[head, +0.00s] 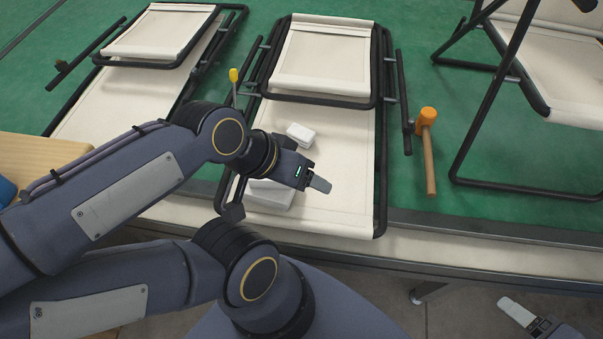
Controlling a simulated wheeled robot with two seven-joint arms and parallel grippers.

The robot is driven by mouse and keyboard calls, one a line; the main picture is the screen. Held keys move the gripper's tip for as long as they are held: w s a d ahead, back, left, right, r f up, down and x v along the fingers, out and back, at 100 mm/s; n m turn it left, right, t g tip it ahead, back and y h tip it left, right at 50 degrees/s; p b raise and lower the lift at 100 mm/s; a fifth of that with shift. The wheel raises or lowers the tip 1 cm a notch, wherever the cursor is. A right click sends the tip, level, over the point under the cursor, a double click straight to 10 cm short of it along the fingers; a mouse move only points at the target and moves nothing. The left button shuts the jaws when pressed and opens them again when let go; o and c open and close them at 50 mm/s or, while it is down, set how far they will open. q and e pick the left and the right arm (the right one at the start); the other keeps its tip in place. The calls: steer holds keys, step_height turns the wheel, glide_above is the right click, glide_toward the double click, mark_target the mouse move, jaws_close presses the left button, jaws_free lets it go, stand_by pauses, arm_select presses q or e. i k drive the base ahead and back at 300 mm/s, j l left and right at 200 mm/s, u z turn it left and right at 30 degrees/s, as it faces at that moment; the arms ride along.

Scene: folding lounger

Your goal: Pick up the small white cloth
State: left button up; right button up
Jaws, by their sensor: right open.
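Two white folded pieces lie on the cream fabric of the middle folded lounger (345,180). The smaller one, which looks like the small white cloth (300,132), lies just beyond my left gripper (318,183). The larger white piece (270,196) lies nearer, partly hidden by my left wrist. My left gripper is over the lounger between the two pieces, pointing right. I see one grey finger clearly, and I cannot tell its opening or its height above the fabric. My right gripper (518,312) is at the lower right edge, open, away from the lounger and partly cut off.
An orange-headed mallet (428,150) lies right of the middle lounger. A yellow-handled tool (234,82) is at its left side. Another folded lounger (145,40) is at the left and an unfolded one (560,90) at the right. Green surface lies between them.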

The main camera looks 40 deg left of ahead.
mark_target(304, 138)
steer(key=u, duration=1.75)
steer(key=k+l+u, duration=0.1)
steer(key=u, duration=0.35)
steer(key=k+l+u, duration=0.1)
steer(key=l+u, duration=0.3)
steer(key=k+u, duration=0.15)
steer(key=u, duration=0.3)
steer(key=k+l, duration=0.2)
steer(key=i, duration=0.45)
